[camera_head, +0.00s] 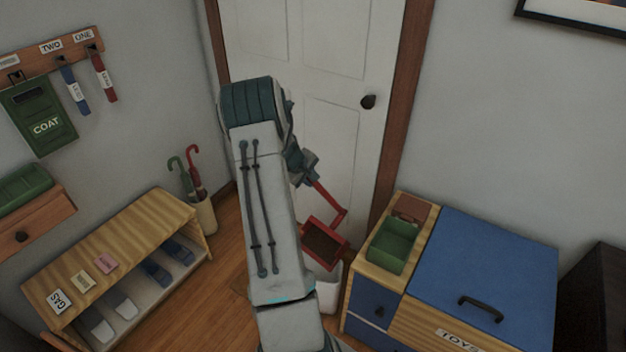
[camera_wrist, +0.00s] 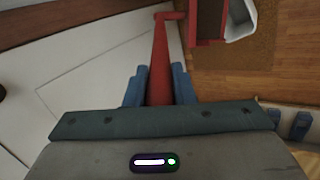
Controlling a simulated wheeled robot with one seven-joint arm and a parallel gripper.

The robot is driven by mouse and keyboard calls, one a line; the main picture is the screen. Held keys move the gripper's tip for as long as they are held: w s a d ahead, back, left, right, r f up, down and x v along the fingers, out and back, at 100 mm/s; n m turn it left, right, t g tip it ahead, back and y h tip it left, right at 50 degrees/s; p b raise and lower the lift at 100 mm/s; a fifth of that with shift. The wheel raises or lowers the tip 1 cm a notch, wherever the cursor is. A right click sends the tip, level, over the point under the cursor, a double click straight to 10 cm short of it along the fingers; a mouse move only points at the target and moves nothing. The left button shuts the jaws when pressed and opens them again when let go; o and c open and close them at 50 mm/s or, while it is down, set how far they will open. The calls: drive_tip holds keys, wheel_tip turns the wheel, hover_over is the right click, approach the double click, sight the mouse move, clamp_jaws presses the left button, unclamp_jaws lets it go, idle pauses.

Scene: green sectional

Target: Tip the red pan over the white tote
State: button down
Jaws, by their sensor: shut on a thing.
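The red pan (camera_head: 341,257) hangs in the air near the door, with dark brown matter or a brown inside showing. My gripper (camera_head: 312,180) is shut on its long red handle, and in the wrist view both blue fingers of my gripper (camera_wrist: 159,88) press on the handle. The pan (camera_wrist: 192,25) is cut by the top edge there. The white tote (camera_head: 327,292) stands on the floor below the pan, partly hidden by the pan and my arm. Its white rim (camera_wrist: 243,22) shows beside the pan in the wrist view. I cannot tell how far the pan is tilted.
A wooden chest with a blue lid (camera_head: 490,265) stands right of the tote, with a green tray (camera_head: 392,246) on its left end. A shoe bench (camera_head: 120,255) and an umbrella stand (camera_head: 203,214) are at left. A white door (camera_head: 345,120) stands behind.

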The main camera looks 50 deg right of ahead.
drive_tip(key=shift+w+a+f+h+b, duration=0.9)
drive_tip(key=shift+a+f+h+b, duration=1.4)
drive_tip(key=shift+a+b, duration=5)
drive_tip(key=shift+w+a+f+h+b, duration=1.1)
drive_tip(key=shift+a+f+b, duration=2.2)
drive_tip(key=shift+a+b, duration=3.95)
drive_tip(key=s+d+r+y+p, duration=0.1)
drive_tip(key=d+r+y+p, duration=0.1)
drive_tip(key=d+r+p, duration=0.3)
drive_tip(key=s+d+r+y+p, duration=0.2)
drive_tip(key=d+r+p, duration=0.4)
drive_tip(key=d+p, duration=0.4)
drive_tip(key=d, duration=0.4)
drive_tip(key=shift+d+y, duration=0.3)
